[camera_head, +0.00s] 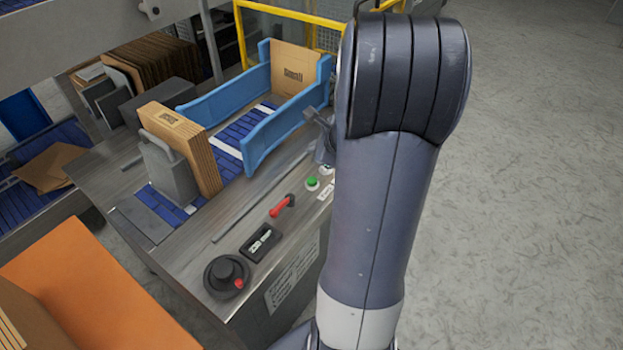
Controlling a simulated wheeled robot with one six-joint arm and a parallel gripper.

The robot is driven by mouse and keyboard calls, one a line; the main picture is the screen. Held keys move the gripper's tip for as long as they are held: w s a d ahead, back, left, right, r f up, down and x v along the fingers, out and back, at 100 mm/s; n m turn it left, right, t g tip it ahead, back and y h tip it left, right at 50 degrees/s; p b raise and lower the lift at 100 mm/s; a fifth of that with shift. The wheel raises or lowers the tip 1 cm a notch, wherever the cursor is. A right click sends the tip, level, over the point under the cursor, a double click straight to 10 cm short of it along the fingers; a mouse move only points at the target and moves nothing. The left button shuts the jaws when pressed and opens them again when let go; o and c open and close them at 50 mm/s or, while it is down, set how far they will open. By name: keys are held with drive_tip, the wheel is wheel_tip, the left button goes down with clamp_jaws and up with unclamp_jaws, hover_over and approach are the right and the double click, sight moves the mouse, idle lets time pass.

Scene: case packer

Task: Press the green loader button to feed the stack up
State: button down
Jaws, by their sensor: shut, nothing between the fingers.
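The green loader button (313,183) sits on the metal top of the machine, near its right edge, and shows clear of my arm. My arm stands large in front of the machine's right side. A small grey part of what looks like my gripper (324,154) shows at the arm's left edge, a little above and right of the green button in the picture. Its fingers are mostly hidden behind the arm, and I see nothing held. It appears apart from the button. The stack of brown flat cartons (182,140) stands upright against a grey metal pusher (166,166).
A red lever (282,206), a small black display (261,243) and a black knob (226,275) line the panel near the button. A yellow rail (270,13) stands behind. The floor at right is clear.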

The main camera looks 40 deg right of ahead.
sight(315, 182)
drive_tip(key=shift+f, duration=0.1)
wheel_tip(315, 182, down, 9)
drive_tip(key=b, duration=0.8)
drive_tip(key=shift+r, duration=0.2)
idle(1.5)
drive_tip(key=shift+f+b, duration=0.45)
drive_tip(key=shift+b, duration=0.1)
